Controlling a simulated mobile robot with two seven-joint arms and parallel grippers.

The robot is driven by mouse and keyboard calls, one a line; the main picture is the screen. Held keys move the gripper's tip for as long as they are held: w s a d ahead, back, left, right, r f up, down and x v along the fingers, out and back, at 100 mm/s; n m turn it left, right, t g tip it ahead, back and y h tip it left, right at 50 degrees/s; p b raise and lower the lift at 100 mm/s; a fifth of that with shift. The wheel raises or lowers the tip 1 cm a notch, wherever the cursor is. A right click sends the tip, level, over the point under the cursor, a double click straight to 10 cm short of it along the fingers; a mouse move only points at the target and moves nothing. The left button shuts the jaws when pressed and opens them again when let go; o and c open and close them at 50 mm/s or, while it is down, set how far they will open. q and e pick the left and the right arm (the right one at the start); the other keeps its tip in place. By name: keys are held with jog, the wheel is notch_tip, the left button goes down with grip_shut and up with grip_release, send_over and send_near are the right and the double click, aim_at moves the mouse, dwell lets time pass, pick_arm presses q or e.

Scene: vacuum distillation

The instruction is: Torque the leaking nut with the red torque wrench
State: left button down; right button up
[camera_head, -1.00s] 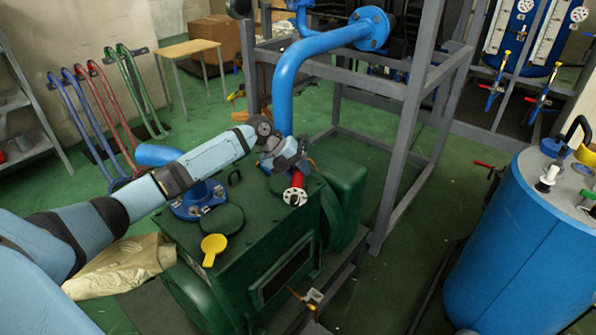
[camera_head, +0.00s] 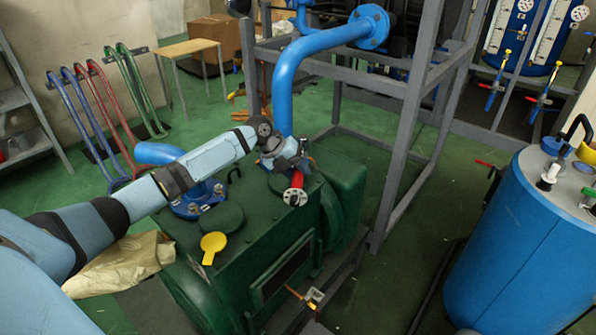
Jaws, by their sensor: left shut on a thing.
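My left gripper (camera_head: 290,163) is shut on the red torque wrench (camera_head: 297,183), above the top of the green pump housing (camera_head: 255,235). The wrench's red handle and its round pale end point toward me. Its far end is hidden behind my gripper. The blue pipe (camera_head: 285,95) comes down just behind the gripper. A blue flange with bolts (camera_head: 198,205) sits on the housing to the left, partly under my arm. I cannot tell which nut leaks, or whether the wrench touches one. My right gripper is not in view.
A yellow round-headed piece (camera_head: 213,245) lies on the housing. A grey steel frame (camera_head: 405,150) stands behind to the right. A blue tank (camera_head: 525,250) stands at the right. Green floor is free between the frame and the tank. A beige sack (camera_head: 120,265) lies at the left.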

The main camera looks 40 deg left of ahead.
pick_arm(q)
jog(key=shift+f+b, duration=0.3)
jog(key=shift+f, duration=0.1)
jog(key=shift+f+b, duration=0.5)
jog(key=shift+f, duration=0.25)
jog(key=shift+w+d, duration=0.1)
dwell(0.3)
jog(key=w+d+n+t+y+p, duration=0.1)
jog(key=w+d+n+y+p, duration=0.2)
jog(key=w+n, duration=0.3)
jog(key=w+d+n+t+y+p, duration=0.2)
jog(key=w+d+n+y+p, duration=0.2)
jog(key=w, duration=0.5)
jog(key=d+n, duration=0.1)
jog(key=n, duration=0.1)
jog(key=shift+w+d+f+n+t, duration=0.15)
jog(key=shift+w+d+n+t, duration=0.15)
jog(key=shift+w+d+n, duration=0.1)
